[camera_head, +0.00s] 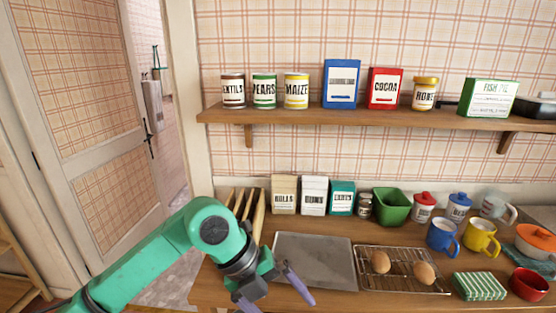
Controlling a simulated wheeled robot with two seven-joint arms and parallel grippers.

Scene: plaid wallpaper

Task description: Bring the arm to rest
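My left arm comes in from the lower left, green with a dark wrist. My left gripper (272,302) is over the front left of the wooden counter (212,287), beside a grey flat board (318,258). Its two purple fingers are spread apart with nothing seen between them; the lower finger runs close to the bottom edge of the picture. My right arm and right gripper do not show.
A wire rack (403,268) with two brown eggs stands right of the board. Mugs, boxes, a green bin (392,206) and a red bowl (528,284) crowd the counter. A shelf (380,119) holds tins and boxes above. A doorway (160,130) is at left.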

